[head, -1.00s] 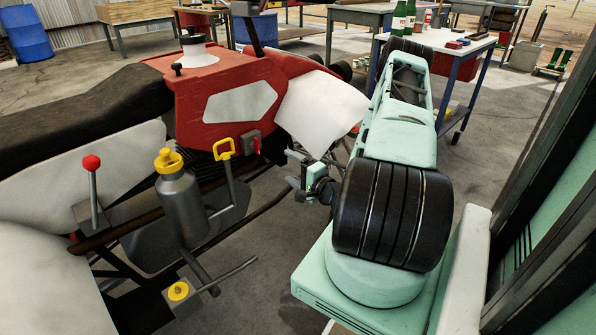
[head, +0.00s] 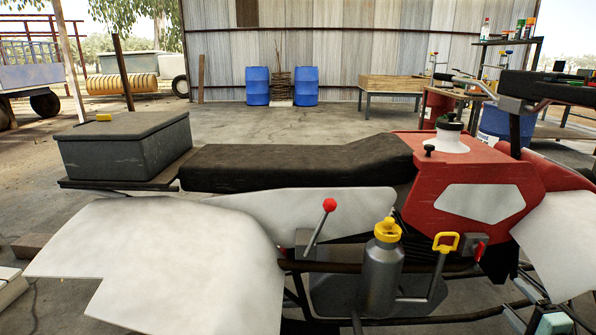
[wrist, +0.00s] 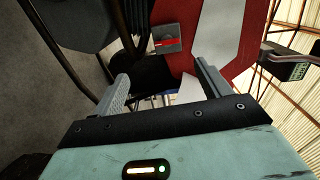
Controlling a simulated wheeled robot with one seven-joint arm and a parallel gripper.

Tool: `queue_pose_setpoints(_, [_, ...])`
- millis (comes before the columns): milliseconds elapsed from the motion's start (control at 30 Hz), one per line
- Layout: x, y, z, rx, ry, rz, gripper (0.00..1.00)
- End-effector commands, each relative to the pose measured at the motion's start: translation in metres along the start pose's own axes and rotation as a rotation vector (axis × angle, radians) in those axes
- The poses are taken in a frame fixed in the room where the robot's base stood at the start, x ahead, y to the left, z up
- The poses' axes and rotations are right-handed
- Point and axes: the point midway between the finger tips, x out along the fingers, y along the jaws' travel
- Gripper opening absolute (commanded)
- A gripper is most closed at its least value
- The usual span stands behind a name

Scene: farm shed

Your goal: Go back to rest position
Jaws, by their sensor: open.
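My gripper (wrist: 160,78) shows in the wrist view with its two grey fingers apart and nothing held between them. Beyond the fingers are the quad bike's red body panel (wrist: 235,75) and a grey switch box with a red part (wrist: 166,40). In the head view the red and white quad bike (head: 430,190) fills the foreground. The switch box (head: 480,248) sits beside a yellow handle (head: 446,242).
A grey bottle with a yellow cap (head: 383,265) and a red-knobbed lever (head: 329,206) stick out on the bike's near side. A dark box (head: 125,150) sits on its rear rack. Blue barrels (head: 258,87) and a wooden bench (head: 390,84) stand behind. Concrete floor lies open beyond.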

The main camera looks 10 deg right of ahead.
Motion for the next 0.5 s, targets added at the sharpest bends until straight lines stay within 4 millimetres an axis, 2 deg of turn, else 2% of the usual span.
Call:
queue_pose_setpoints(233, [0.048,-0.004,0.047,-0.472,-0.279,0.324,0.76])
queue_pose_setpoints(367, [0.060,-0.017,0.072,-0.746,-0.421,0.490,0.76])
queue_pose_setpoints(500, [0.060,-0.044,0.102,-1.003,-0.559,0.639,0.76])
